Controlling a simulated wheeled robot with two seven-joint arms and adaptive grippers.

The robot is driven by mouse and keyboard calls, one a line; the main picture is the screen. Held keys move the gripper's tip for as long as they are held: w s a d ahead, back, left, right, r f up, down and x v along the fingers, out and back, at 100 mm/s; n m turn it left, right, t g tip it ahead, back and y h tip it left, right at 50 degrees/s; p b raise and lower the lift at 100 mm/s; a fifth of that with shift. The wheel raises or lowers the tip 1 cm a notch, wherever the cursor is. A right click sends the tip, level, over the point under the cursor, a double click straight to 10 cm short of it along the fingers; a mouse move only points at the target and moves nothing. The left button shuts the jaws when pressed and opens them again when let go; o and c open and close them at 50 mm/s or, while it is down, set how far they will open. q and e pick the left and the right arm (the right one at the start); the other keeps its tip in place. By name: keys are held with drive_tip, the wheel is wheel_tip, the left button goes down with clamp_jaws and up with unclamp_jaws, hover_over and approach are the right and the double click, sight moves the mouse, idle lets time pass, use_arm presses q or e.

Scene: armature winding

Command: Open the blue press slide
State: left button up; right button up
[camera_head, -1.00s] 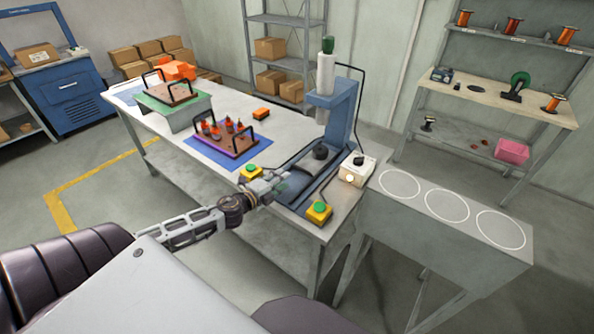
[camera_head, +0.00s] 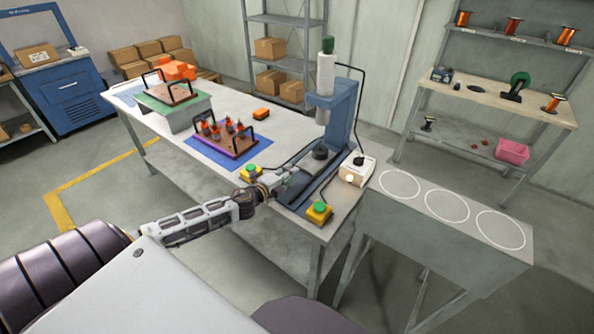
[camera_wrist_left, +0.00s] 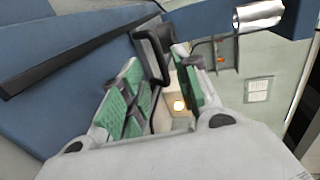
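The blue press (camera_head: 336,115) stands at the right end of the workbench, with a black round part (camera_head: 320,152) at the foot of its column. Its blue slide bed (camera_head: 302,192) runs toward the bench's front edge. My left gripper (camera_head: 286,182) is at the front of this bed. In the left wrist view, its green-padded fingers (camera_wrist_left: 160,88) are apart. A black handle loop (camera_wrist_left: 149,50) shows ahead, at the gap between them; I cannot tell whether they touch it. Blue press surface (camera_wrist_left: 50,45) fills the left of that view. My right gripper is not in view.
Yellow boxes with green buttons stand either side of the slide, one (camera_head: 250,173) left and one (camera_head: 319,212) right. A white control box (camera_head: 357,170) is right of the press. A tray of armatures (camera_head: 222,145) sits on a blue mat. A side table (camera_head: 445,240) adjoins the bench.

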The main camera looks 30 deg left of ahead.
use_arm(q)
drive_tip(key=shift+x, duration=2.5)
drive_tip(key=shift+d, duration=0.1)
clamp_jaws()
